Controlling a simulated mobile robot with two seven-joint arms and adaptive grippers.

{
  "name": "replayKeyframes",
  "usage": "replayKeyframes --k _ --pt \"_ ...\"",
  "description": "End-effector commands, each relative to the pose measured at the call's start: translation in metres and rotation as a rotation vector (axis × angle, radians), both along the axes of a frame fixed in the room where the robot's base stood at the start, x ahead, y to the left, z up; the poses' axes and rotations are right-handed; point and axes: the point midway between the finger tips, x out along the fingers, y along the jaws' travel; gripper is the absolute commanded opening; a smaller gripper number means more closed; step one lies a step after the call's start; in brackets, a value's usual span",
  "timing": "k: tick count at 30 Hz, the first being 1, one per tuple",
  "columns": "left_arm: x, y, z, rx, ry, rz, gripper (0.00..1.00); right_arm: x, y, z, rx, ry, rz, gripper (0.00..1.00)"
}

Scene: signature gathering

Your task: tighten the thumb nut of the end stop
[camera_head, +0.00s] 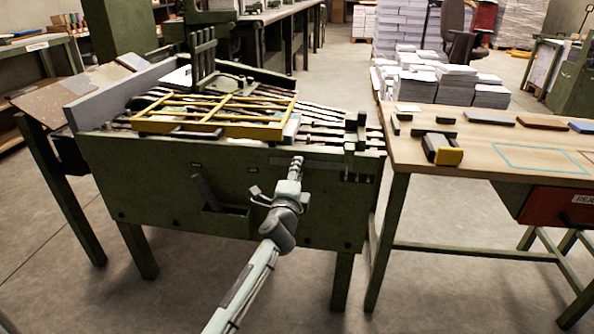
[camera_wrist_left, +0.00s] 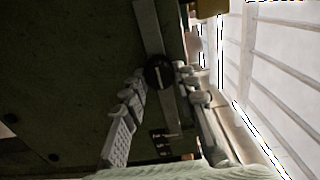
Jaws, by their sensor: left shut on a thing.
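My left gripper (camera_head: 297,164) is at the front face of the green machine (camera_head: 140,180), just below its top edge. In the left wrist view the two grey fingers (camera_wrist_left: 161,76) are closed on a round black knob, which looks like the thumb nut (camera_wrist_left: 159,72). The nut sits against a grey bar (camera_wrist_left: 148,26) that looks like part of the end stop. In the head view the nut is hidden behind the fingers. I cannot tell how tight the nut is. My right gripper is not in view.
A yellow frame (camera_head: 225,130) lies on the machine's slatted top. A wooden table (camera_head: 430,178) with a yellow-ended black block (camera_head: 446,155) and a red drawer (camera_head: 555,208) stands at the right. Stacks of paper (camera_head: 408,80) stand behind. The floor in front is clear.

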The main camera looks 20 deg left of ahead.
Motion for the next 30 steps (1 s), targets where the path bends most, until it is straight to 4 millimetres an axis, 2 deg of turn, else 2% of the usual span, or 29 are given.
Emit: replayKeyframes --k 10,11,16,25,30 --pt "0.001 0.001 0.003 0.006 -0.003 0.001 0.00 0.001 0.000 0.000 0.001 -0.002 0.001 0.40" --pt "0.001 0.001 0.003 0.006 -0.003 0.001 0.29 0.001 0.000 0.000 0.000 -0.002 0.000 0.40" --pt "0.001 0.001 0.002 0.005 -0.003 0.001 0.49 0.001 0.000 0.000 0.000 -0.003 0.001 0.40" --pt "-0.001 0.000 0.001 0.003 0.000 0.000 0.49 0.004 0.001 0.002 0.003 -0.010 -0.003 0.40" --pt "-0.019 -0.005 0.000 0.002 0.001 0.000 0.49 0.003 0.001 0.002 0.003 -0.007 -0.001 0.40"
